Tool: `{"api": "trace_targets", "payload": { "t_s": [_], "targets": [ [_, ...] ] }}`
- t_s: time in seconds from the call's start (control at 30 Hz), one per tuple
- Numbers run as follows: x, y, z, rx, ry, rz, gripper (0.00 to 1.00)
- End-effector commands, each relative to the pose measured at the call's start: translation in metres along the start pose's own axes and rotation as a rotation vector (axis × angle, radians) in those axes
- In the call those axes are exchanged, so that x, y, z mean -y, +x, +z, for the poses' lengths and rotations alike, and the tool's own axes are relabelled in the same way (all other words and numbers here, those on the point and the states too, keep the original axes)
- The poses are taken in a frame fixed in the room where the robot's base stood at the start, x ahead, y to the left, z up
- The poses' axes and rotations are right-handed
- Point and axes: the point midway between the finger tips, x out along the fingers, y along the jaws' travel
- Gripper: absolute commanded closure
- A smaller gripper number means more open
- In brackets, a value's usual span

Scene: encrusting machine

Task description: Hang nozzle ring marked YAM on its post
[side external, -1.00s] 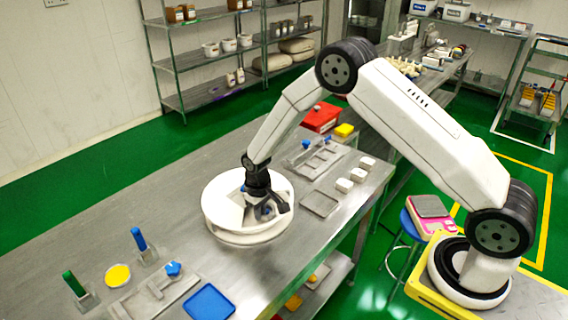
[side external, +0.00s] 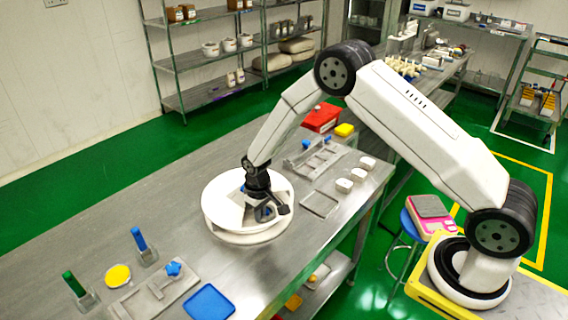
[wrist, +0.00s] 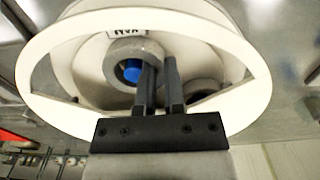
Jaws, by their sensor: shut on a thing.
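A white round drum (side external: 218,212) with a wide open rim stands on the steel table; its rim (wrist: 40,92) fills much of the wrist view. My gripper (side external: 266,208) reaches down into it. In the wrist view my gripper (wrist: 160,68) is shut on the wall of a grey ring (wrist: 122,50). A blue piece (wrist: 133,70) shows in the ring's hole. A white label (wrist: 126,32), seen upside down and apparently reading YAM, is right by the ring. I cannot tell whether the ring is around a post or beside one.
A second dark round shape (wrist: 203,92) lies inside the drum, right of my fingers. Small white blocks (side external: 344,185) and a shallow tray (side external: 320,204) lie right of the drum. Blue and green upright pieces (side external: 139,240) and a blue tray (side external: 209,303) are in front.

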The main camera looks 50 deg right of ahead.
Motion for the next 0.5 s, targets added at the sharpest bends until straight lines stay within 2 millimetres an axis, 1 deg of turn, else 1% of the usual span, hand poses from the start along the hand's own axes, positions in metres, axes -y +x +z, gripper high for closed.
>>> {"api": "trace_targets", "payload": {
  "t_s": [0.5],
  "targets": [
    [0.0,0.0062,-0.0003,-0.001,0.0,0.0,1.0]
  ]
}}
